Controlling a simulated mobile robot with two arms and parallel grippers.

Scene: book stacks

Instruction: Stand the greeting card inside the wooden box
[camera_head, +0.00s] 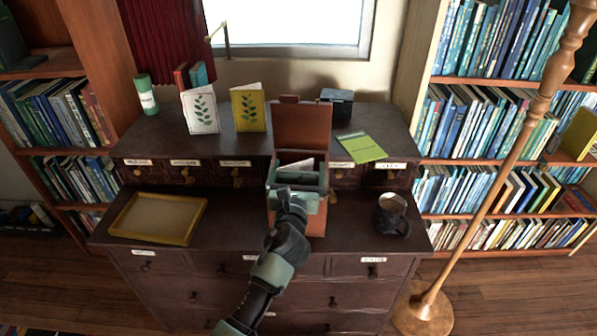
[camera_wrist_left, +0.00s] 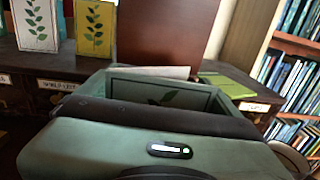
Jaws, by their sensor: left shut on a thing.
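A wooden box (camera_head: 318,222) stands on the lower desk top with its reddish-brown lid (camera_head: 302,125) raised at the back. The lid also shows in the left wrist view (camera_wrist_left: 165,32). My left gripper (camera_head: 297,186) is at the box's opening, shut on a green greeting card (camera_wrist_left: 165,92) with a dark leaf print. The card is roughly upright; its lower part is hidden by the gripper, so I cannot tell whether it touches the box floor. A whitish paper edge (camera_wrist_left: 150,72) shows just behind it. My right gripper is not in view.
A white leaf card (camera_head: 201,110) and a yellow leaf card (camera_head: 248,108) stand on the upper ledge. A green booklet (camera_head: 362,147) lies right of the lid. A wooden tray (camera_head: 190,238) is at left, a dark mug (camera_head: 391,222) at right. A lamp pole (camera_head: 490,190) stands right.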

